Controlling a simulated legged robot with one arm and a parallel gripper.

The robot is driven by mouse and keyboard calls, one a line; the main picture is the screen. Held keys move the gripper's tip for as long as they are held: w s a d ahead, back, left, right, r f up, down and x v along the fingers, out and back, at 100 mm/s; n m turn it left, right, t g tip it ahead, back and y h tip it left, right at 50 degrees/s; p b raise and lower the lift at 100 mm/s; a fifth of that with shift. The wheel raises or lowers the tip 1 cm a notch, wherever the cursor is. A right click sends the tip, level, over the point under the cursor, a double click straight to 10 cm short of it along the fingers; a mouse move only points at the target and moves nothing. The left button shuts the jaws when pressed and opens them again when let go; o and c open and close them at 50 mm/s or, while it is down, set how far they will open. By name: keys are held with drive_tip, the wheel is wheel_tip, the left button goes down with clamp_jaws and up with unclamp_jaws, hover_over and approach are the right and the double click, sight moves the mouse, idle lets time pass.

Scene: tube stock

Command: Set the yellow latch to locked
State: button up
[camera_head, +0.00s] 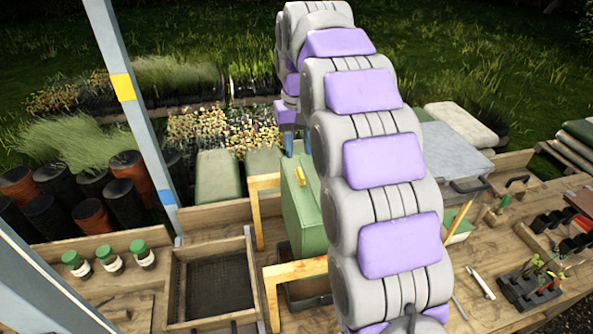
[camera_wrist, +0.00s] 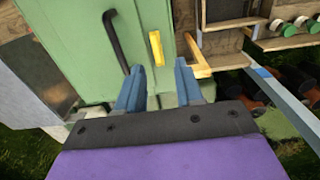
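The yellow latch (camera_head: 300,175) is a short bar on the green cabinet (camera_head: 306,222). In the wrist view the latch (camera_wrist: 156,48) runs nearly lengthwise up the picture, beside a black bar handle (camera_wrist: 117,42) on the green door (camera_wrist: 75,50). My gripper (camera_wrist: 160,66) has two blue fingers spread apart with nothing between them. The latch lies just beyond the fingertips, in line with the gap; I cannot tell if they touch. In the head view my gripper (camera_head: 297,148) is just above the latch, and my arm hides the cabinet's right side.
Wooden frame pieces (camera_head: 292,272) stand beside the cabinet. A wooden tray (camera_head: 217,285) and several green-lidded jars (camera_head: 108,260) sit to the left. A metal post (camera_head: 135,100) rises at the left. Seedling trays (camera_head: 540,285) lie on the bench at right.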

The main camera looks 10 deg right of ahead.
sight(300, 172)
drive_tip(key=f, duration=0.1)
drive_tip(key=d+f, duration=0.1)
drive_tip(key=f, duration=0.1)
drive_tip(key=shift+s+d+f, duration=0.1)
drive_tip(key=shift+d+f, duration=0.15)
drive_tip(key=f, duration=0.2)
drive_tip(key=shift+a+f, duration=0.35)
drive_tip(key=shift+f, duration=0.05)
drive_tip(key=shift+a+f, duration=0.45)
drive_tip(key=shift+a, duration=0.05)
drive_tip(key=shift+d, duration=0.65)
drive_tip(key=shift+c, duration=1)
drive_tip(key=c, duration=0.3)
drive_tip(key=shift+a, duration=0.1)
drive_tip(key=shift+c, duration=0.8)
drive_tip(key=shift+a, duration=0.2)
clamp_jaws()
